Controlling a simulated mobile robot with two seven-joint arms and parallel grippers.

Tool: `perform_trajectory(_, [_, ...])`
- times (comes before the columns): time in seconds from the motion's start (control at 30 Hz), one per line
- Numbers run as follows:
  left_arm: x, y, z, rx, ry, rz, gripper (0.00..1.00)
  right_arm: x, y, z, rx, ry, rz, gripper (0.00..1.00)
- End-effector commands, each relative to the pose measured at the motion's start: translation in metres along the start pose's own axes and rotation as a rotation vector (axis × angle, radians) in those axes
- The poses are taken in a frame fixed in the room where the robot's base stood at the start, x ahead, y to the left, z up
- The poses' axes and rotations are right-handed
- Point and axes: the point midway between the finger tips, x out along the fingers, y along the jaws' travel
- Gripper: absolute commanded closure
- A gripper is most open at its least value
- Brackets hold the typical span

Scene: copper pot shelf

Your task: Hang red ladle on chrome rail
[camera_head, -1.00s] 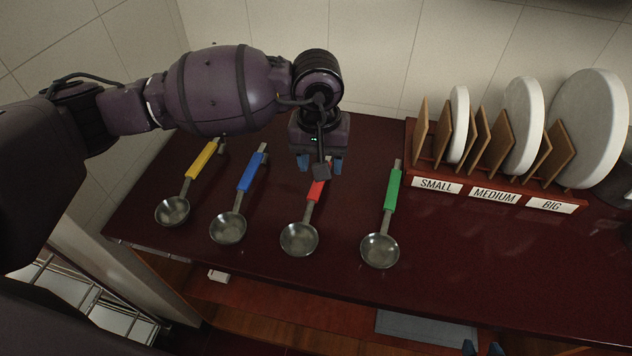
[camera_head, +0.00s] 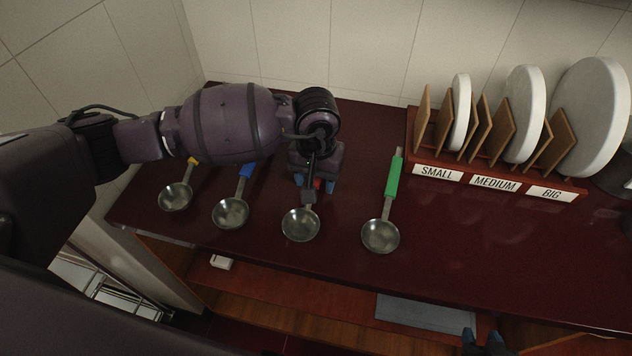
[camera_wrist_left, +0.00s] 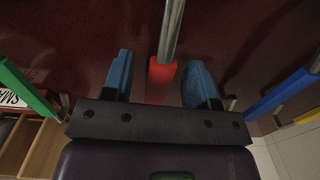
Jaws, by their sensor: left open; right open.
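The red ladle lies on the dark red counter (camera_head: 450,255), its steel bowl (camera_head: 300,224) toward the front edge. My left gripper (camera_head: 314,183) is over its handle and hides most of it in the head view. In the left wrist view, the red handle (camera_wrist_left: 161,82) lies between the two open blue fingers, with a gap on each side. My right gripper (camera_head: 484,344) shows only as blue fingertips at the bottom edge of the head view, away from the ladle. I cannot make out the chrome rail in these views.
A yellow ladle (camera_head: 176,196) and a blue ladle (camera_head: 231,212) lie to the left, partly under my left arm. A green ladle (camera_head: 393,178) lies to the right. A labelled rack (camera_head: 480,182) holds boards and white discs at the back right. The front right counter is clear.

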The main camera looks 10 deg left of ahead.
Motion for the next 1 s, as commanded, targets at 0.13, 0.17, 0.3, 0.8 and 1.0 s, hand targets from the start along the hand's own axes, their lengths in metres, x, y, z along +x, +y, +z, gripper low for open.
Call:
perform_trajectory(0.13, [0.018, 0.0, 0.001, -0.001, -0.001, 0.001, 0.47, -0.001, 0.0, 0.002, 0.0, -0.003, 0.0, 0.57])
perform_trajectory(0.17, [0.02, 0.0, 0.0, -0.001, -0.001, 0.001, 0.47, -0.001, 0.0, 0.003, 0.0, -0.004, 0.0, 0.57])
perform_trajectory(0.3, [0.024, 0.0, 0.0, 0.0, 0.001, 0.001, 0.47, -0.001, 0.0, 0.003, 0.001, -0.005, 0.001, 0.57])
perform_trajectory(0.8, [0.024, 0.0, 0.0, 0.0, 0.001, 0.0, 0.97, -0.001, 0.0, 0.004, 0.001, -0.006, 0.001, 0.57])
perform_trajectory(1.0, [0.024, 0.0, 0.0, 0.0, 0.001, 0.0, 1.0, -0.001, 0.0, 0.004, 0.001, -0.007, 0.001, 0.57])
